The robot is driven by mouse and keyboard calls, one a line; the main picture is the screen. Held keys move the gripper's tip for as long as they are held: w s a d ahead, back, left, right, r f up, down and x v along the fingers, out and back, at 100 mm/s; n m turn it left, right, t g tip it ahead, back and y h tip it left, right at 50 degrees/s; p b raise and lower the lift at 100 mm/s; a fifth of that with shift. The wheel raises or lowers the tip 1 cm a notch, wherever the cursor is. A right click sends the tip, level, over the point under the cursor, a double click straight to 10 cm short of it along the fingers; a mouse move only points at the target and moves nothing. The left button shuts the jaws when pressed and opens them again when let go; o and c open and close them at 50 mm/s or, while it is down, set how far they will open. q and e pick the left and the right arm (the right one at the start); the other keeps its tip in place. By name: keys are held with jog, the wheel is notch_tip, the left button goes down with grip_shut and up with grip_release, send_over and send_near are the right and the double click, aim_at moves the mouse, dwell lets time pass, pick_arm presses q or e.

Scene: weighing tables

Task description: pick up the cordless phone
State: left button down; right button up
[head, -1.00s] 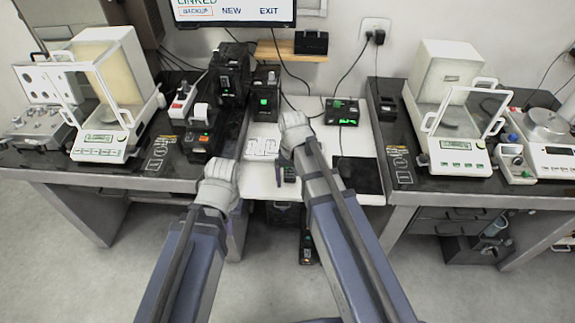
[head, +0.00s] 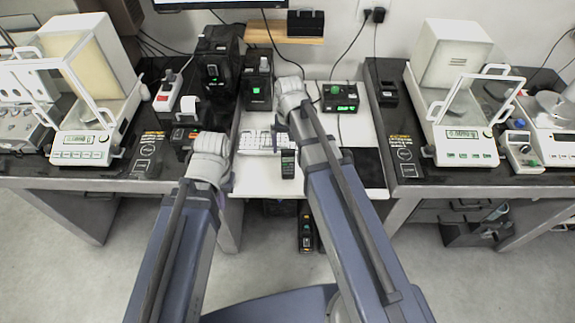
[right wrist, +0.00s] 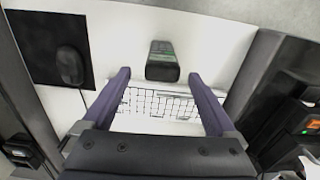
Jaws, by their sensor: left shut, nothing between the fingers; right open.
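The cordless phone (head: 288,164) is a small dark handset lying on the white desk, in front of the white keyboard. In the right wrist view the phone (right wrist: 163,62) lies between and a little beyond the fingertips, apart from them. My right gripper (right wrist: 158,78) is open and empty; in the head view its arm hides most of its fingers, just beside the phone. My left gripper (head: 226,182) is shut and empty near the front edge of the white desk, left of the phone.
The keyboard (head: 256,141) lies behind the phone. A black mat (head: 362,168) is to the right; a dark mouse (right wrist: 69,65) shows on it in the right wrist view. Balances stand on the left (head: 82,145) and right (head: 465,150) tables. Black devices (head: 257,88) stand behind the keyboard.

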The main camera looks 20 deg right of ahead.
aim_at(288, 162)
jog(key=shift+f+b, duration=1.1)
jog(key=shift+f, duration=0.15)
jog(key=shift+f, duration=0.1)
jog(key=f+b, duration=0.5)
jog(key=shift+s+a+f, duration=0.1)
jog(key=shift+s+a, duration=0.1)
jog(key=shift+c, duration=0.4)
grip_shut()
